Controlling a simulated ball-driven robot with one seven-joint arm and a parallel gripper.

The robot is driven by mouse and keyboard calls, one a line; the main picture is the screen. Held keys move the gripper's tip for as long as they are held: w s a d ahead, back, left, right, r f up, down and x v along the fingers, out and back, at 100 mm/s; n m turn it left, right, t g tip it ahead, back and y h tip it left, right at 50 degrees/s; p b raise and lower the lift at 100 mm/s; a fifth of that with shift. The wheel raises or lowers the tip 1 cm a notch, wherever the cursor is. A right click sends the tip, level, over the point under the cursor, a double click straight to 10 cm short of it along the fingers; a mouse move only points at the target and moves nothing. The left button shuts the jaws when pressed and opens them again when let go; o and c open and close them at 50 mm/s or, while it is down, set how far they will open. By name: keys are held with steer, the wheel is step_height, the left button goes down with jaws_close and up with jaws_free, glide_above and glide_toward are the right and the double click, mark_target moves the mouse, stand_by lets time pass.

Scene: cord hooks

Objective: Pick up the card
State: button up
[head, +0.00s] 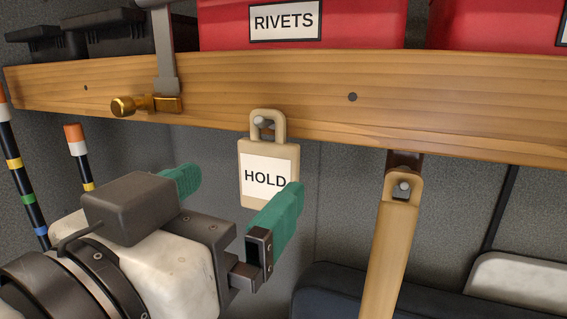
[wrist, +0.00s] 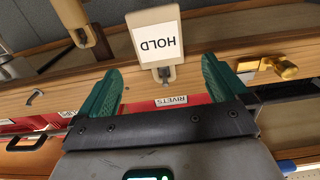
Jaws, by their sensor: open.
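The card (head: 268,172) is a tan tag with a white "HOLD" label and a loop at its top. It hangs by the loop from a metal peg (head: 263,122) under the front of the wooden shelf. My gripper (head: 232,198) is open, with green fingers, in front of and below the card in the head view. The right finger overlaps the card's lower right corner there. In the wrist view the card (wrist: 155,36) appears upside down, beyond and between the two open fingers (wrist: 162,80). Nothing is between the fingertips; I see no contact.
The wooden shelf (head: 450,105) carries red bins, one labelled RIVETS (head: 300,45). A brass-knobbed clamp (head: 150,104) is on the shelf edge left of the card. A tan strap (head: 392,240) hangs from a peg to the right. Striped rods (head: 77,150) stand at the left.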

mark_target(264, 168)
steer(key=p+x, duration=0.1)
steer(key=x, duration=0.3)
steer(key=shift+w+d, duration=0.15)
steer(key=shift+w, duration=0.05)
steer(key=shift+f+p+x, duration=0.15)
steer(key=shift+p+x, duration=0.55)
steer(key=shift+x, duration=0.65)
steer(key=shift+f+p+x, duration=0.2)
steer(key=shift+p+x, duration=0.5)
steer(key=shift+x, duration=0.6)
steer(key=c, duration=1)
steer(key=shift+r+b, duration=0.1)
steer(key=shift+b, duration=0.35)
steer(key=shift+s+r, duration=0.1)
steer(key=shift+s, duration=0.05)
steer(key=b+v, duration=0.5)
steer(key=v, duration=1.2)
steer(key=shift+s+a+r+b, duration=0.2)
steer(key=shift+s+a+b, duration=0.05)
steer(key=shift+s+b, duration=0.15)
